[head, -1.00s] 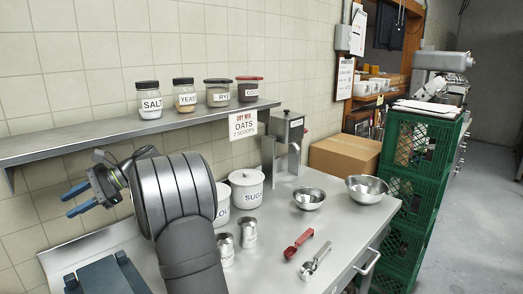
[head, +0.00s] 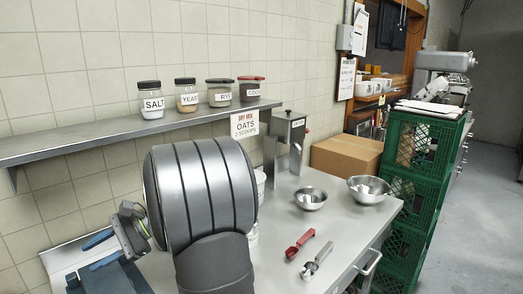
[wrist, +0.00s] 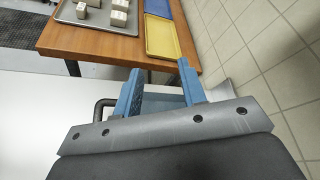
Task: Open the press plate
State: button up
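A dark blue flat-topped device (head: 110,279), which looks like the press, sits at the lower left of the counter in the head view, cut off by the frame and partly behind my arm. In the wrist view its blue surface (wrist: 163,103) shows between and beyond my fingers, with a dark bent handle (wrist: 101,108) left of them. My gripper (head: 91,254) has its blue fingers apart and empty just above the device in the head view; it also shows in the wrist view (wrist: 158,80). I cannot tell whether a finger touches it. Its plate looks lowered, but much is hidden.
A shelf (head: 130,134) with several labelled jars runs along the tiled wall. Metal bowls (head: 310,198), a red scoop (head: 300,243) and a metal scoop (head: 317,261) lie on the counter's right. Green crates (head: 415,195) stand beyond. The wrist view shows a wooden table (wrist: 115,42) with trays.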

jog(key=shift+s+d+f+n+t+y, duration=0.15)
jog(key=shift+s+d+f+n+y, duration=0.45)
jog(key=shift+f, duration=1.4)
jog(key=shift+s+d+f+n+t+y, duration=0.25)
jog(key=shift+s+d+f+n, duration=0.65)
jog(key=shift+f, duration=1.05)
jog(key=shift+s+d+f+n+t+y, duration=0.1)
jog(key=shift+s+d+f+n+y, duration=0.5)
jog(key=shift+f, duration=1.4)
jog(key=shift+s+d, duration=0.1)
